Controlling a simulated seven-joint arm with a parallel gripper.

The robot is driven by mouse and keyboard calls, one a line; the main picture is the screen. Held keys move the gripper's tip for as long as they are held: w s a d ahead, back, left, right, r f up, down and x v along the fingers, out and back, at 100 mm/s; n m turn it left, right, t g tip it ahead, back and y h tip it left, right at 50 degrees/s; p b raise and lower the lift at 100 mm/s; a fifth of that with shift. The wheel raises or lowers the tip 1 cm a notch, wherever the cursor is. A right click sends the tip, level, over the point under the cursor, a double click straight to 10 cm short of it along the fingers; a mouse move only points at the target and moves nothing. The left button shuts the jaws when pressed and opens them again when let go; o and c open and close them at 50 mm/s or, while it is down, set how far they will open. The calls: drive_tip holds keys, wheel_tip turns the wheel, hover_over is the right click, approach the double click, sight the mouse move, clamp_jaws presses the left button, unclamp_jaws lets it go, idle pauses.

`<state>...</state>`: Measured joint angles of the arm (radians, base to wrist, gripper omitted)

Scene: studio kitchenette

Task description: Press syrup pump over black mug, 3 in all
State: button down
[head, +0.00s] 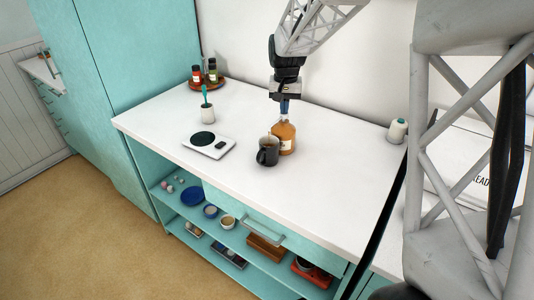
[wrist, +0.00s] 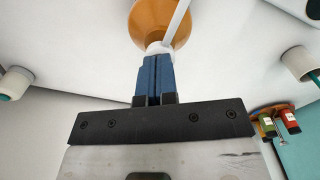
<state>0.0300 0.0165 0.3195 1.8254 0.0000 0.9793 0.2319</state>
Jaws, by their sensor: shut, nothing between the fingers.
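The syrup bottle (head: 285,139) is amber with a pale label and stands upright on the white counter; its amber shoulder (wrist: 148,20) and white pump spout (wrist: 176,22) show in the wrist view. The black mug (head: 267,153) stands close beside the bottle, on its front left, in the head view. My gripper (head: 284,106) is directly above the bottle, pointing down. Its blue fingers (wrist: 153,62) are shut with nothing between them, and their tips are at the pump top. The fingers hide most of the pump head, and I cannot tell whether it is pressed down.
A kitchen scale (head: 208,145) lies left of the mug. A white pot with a green utensil (head: 207,112) stands behind it. A round tray (head: 207,85) holds small bottles at the back left. A white jar (head: 397,130) is at the right. The counter's front is clear.

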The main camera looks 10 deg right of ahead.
idle(0.4)
drive_tip(key=shift+r, duration=1.6)
drive_tip(key=shift+f, duration=1.55)
drive_tip(key=shift+r, duration=1.6)
drive_tip(key=shift+r, duration=0.1)
wheel_tip(320, 180, up, 6)
drive_tip(key=shift+f, duration=0.1)
idle(0.9)
drive_tip(key=shift+s, duration=0.15)
